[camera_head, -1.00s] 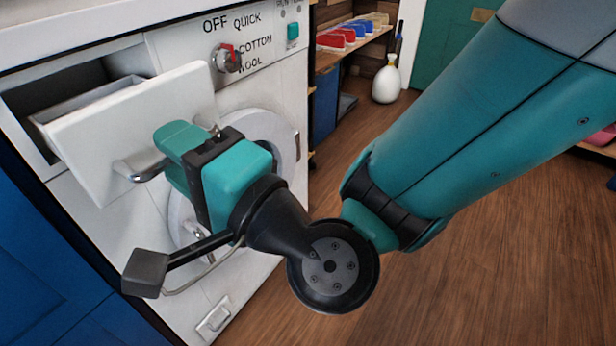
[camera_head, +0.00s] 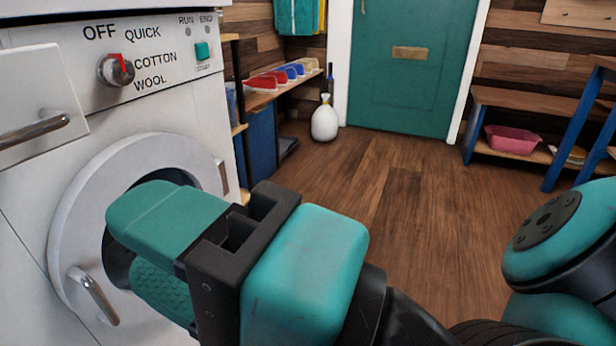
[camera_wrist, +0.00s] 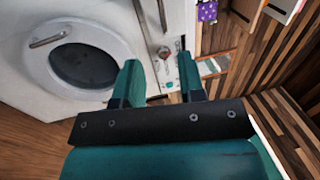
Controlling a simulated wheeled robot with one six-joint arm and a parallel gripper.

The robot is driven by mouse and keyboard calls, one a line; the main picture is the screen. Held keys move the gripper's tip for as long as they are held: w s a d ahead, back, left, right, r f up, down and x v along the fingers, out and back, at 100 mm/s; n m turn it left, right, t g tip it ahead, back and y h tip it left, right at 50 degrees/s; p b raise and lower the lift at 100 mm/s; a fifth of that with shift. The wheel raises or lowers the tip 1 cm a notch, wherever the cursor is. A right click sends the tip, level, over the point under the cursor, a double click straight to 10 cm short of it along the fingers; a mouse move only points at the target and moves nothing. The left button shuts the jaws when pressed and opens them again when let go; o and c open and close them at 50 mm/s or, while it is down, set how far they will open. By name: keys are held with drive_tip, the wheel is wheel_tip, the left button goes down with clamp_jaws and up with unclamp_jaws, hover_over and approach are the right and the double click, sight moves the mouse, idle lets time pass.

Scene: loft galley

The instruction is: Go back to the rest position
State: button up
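My gripper (camera_head: 124,246) is in the lower left of the head view, in front of the washing machine (camera_head: 165,115). Its two teal fingers are apart, with nothing seen between them. The wrist view also shows the fingers (camera_wrist: 158,64) apart and empty. The drawer front (camera_head: 50,88) with its metal handle (camera_head: 35,131) is at the left edge of the head view, clear of the gripper. How far the drawer stands out is hard to tell. The round door (camera_head: 72,225) is shut and partly hidden behind my fingers.
A red-marked dial (camera_head: 116,70) and a teal button (camera_head: 202,50) sit on the panel. A shelf holds several coloured items (camera_head: 268,84). A pink tub (camera_head: 512,139) is on the right shelf. The wooden floor (camera_head: 400,190) is open.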

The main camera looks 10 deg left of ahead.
idle(0.3)
drive_tip(key=w+d+f+n+g+h+p, duration=0.25)
drive_tip(key=w+d+n+h+p, duration=0.25)
drive_tip(key=w+d+n+h, duration=0.4)
drive_tip(key=s+d+h+p, duration=0.1)
drive_tip(key=d+h+p, duration=0.45)
drive_tip(key=d, duration=1.25)
wheel_tip(320, 180, up, 36)
drive_tip(key=h+p, duration=0.1)
drive_tip(key=p, duration=3.3)
drive_tip(key=shift+s+a+f+g+p, duration=0.15)
drive_tip(key=shift+a+f+g+p, duration=0.1)
drive_tip(key=shift+g+p, duration=0.1)
